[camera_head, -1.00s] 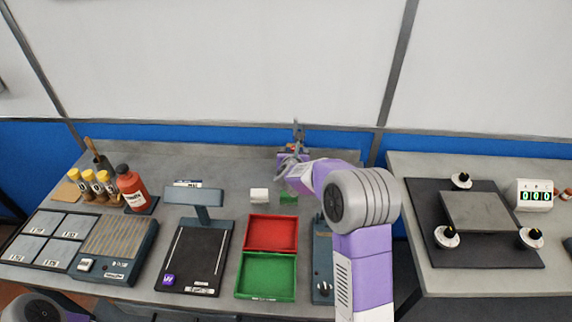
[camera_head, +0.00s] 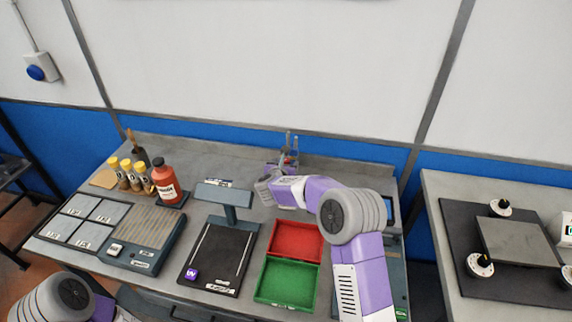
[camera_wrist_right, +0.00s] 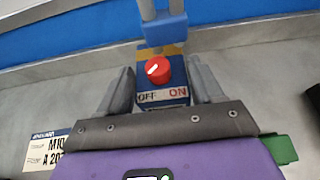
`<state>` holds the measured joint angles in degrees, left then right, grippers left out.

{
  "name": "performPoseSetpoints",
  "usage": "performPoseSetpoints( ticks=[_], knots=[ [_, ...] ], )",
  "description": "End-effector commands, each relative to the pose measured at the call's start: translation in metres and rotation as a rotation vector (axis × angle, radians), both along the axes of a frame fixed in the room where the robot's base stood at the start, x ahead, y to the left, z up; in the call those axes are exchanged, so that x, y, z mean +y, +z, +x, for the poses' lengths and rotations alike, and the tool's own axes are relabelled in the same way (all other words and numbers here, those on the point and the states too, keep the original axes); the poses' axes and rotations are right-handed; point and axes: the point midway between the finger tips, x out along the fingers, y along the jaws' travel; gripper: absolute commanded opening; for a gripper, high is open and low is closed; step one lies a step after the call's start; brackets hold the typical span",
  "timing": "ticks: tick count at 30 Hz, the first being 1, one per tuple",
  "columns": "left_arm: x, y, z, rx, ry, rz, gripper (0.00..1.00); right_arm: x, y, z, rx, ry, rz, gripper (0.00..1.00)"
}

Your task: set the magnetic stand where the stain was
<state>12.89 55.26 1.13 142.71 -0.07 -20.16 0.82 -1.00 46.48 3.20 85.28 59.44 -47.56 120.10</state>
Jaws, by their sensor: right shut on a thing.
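The magnetic stand shows in the right wrist view as a blue base with a red knob (camera_wrist_right: 158,69), an OFF/ON plate and grey posts. In the head view its upright posts (camera_head: 288,146) rise at the back of the bench, standing near upright. My right gripper (camera_wrist_right: 163,88) is shut on the base, one finger on each side. In the head view my arm hides most of the gripper and base. I cannot tell if the base touches the bench. No stain is visible. My left gripper is out of view; only part of the left arm shows at bottom left.
A label card (camera_wrist_right: 43,150) lies left of the stand, and a green item (camera_wrist_right: 280,149) to the right. A press-like stand (camera_head: 230,210), a red tray (camera_head: 296,240), a green tray (camera_head: 288,283) and a red bottle (camera_head: 165,185) stand on the bench.

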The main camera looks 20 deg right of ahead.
Motion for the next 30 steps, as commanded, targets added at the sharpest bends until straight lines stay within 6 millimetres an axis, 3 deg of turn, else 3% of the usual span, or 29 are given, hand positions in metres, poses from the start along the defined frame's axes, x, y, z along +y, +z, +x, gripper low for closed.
performPoseSetpoints(
  ticks=[5,15,30],
  knots=[
    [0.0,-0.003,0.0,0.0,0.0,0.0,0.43,-0.001,-0.006,0.001,-0.012,-0.001,-0.004,0.0],
    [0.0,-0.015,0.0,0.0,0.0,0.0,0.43,-0.001,-0.048,0.001,-0.013,-0.002,-0.004,0.0],
    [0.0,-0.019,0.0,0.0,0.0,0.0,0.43,-0.001,-0.052,0.002,-0.014,-0.002,-0.003,0.0]
  ],
)
